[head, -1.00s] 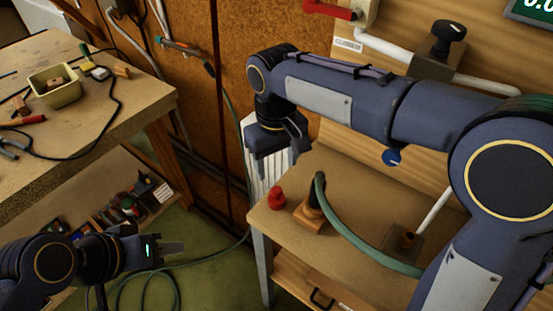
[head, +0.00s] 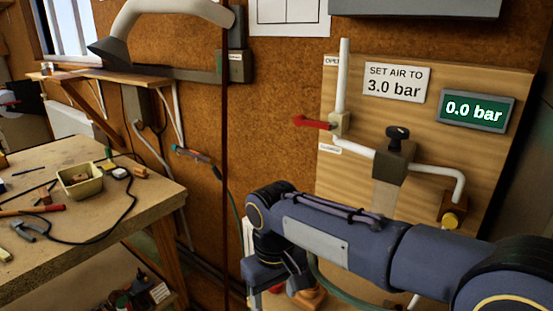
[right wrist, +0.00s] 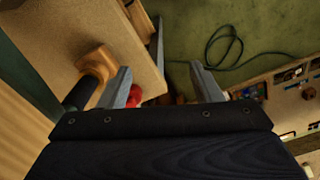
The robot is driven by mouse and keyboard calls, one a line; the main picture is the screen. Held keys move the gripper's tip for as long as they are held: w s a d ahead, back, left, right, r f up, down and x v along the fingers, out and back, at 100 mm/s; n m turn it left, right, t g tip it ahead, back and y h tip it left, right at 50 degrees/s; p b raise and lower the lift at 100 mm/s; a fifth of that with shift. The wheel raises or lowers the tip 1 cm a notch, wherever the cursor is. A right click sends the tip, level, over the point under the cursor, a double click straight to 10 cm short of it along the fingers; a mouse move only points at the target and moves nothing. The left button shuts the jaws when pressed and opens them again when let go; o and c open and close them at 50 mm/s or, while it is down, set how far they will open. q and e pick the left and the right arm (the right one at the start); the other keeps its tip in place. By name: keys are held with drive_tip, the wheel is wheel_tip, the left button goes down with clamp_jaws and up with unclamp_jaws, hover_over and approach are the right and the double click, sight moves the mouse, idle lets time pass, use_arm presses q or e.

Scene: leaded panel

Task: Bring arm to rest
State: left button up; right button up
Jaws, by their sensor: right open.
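My right arm reaches in from the right in the head view, and its gripper (head: 280,278) hangs down above the small wooden bench. In the right wrist view the two grey fingers of this gripper (right wrist: 162,84) stand wide apart with nothing held between them. Beyond the fingers are a red object (right wrist: 133,95), partly hidden by one finger, and an orange-brown wooden block (right wrist: 97,65) with a dark cylindrical part. Both are by the bench top (right wrist: 60,28). My left gripper is outside the head view.
The wall panel (head: 340,220) carries a red-handled valve (head: 315,122), white pipes, a black knob (head: 398,134) and a display (head: 476,110) reading 0.0 bar. A workbench (head: 150,200) with a tray (head: 80,184) and tools stands at left. A hose (right wrist: 222,45) lies on the green floor.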

drive_tip(key=s+d+r+m+t+y, duration=0.15)
drive_tip(key=s+d, duration=0.25)
drive_tip(key=d, duration=0.4)
drive_tip(key=s+d+m+y, duration=0.2)
drive_tip(key=s+d, duration=0.2)
drive_tip(key=d, duration=0.3)
drive_tip(key=s+d+f+m+t, duration=0.2)
drive_tip(key=s+d, duration=0.1)
drive_tip(key=s, duration=0.2)
drive_tip(key=s+d+f+m+t, duration=0.2)
drive_tip(key=s+d+f, duration=0.1)
drive_tip(key=s, duration=0.2)
drive_tip(key=shift+s, duration=0.35)
